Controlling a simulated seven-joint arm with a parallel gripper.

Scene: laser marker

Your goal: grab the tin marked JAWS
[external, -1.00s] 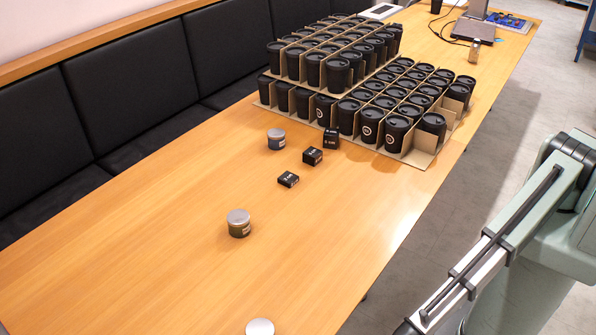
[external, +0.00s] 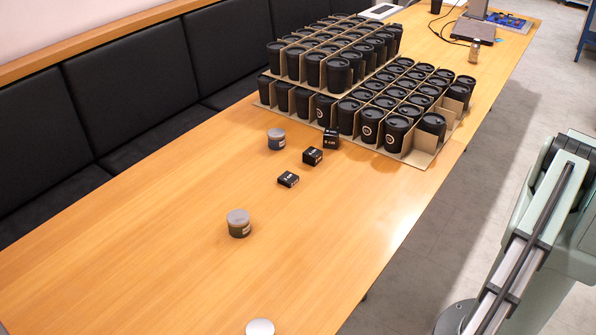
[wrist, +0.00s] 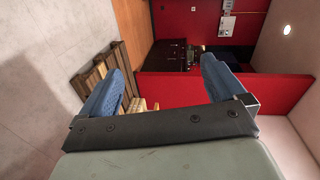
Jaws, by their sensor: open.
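The wrist view shows no tin. My gripper is not visible in the external view; only my arm shows at the right.
The table's front left is clear. The wrist view shows a red wall (wrist: 190,90) and wooden pallets (wrist: 95,75).

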